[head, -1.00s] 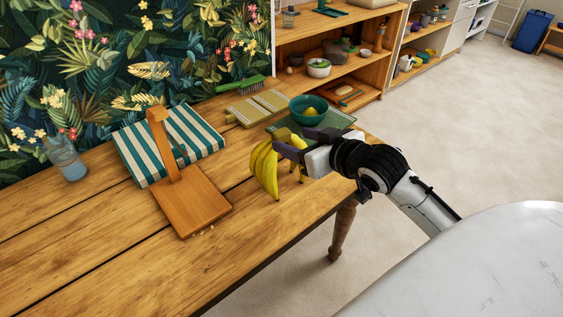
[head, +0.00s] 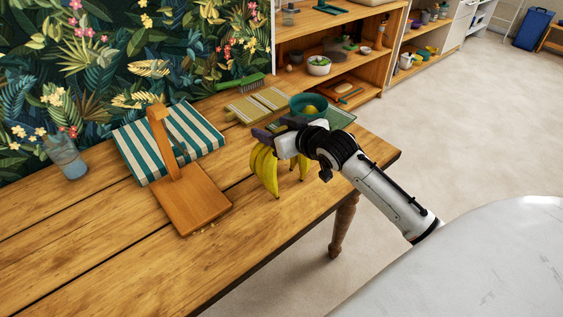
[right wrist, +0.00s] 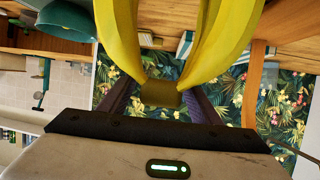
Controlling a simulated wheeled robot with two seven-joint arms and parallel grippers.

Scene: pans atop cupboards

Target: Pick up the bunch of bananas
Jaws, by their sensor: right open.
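The bunch of yellow bananas (head: 265,172) stands stem up near the right end of the wooden table, partly hidden behind my right gripper (head: 268,134). In the right wrist view the bananas (right wrist: 226,40) spread to both sides. Their brown stem (right wrist: 160,93) lies between the two purple fingers of the right gripper (right wrist: 160,104), with gaps beside it. The right gripper is open around the stem. My left gripper is not in view.
A teal bowl (head: 308,104) with yellow fruit sits close behind the gripper. A glass (head: 67,158) stands far left. The table's front left is clear.

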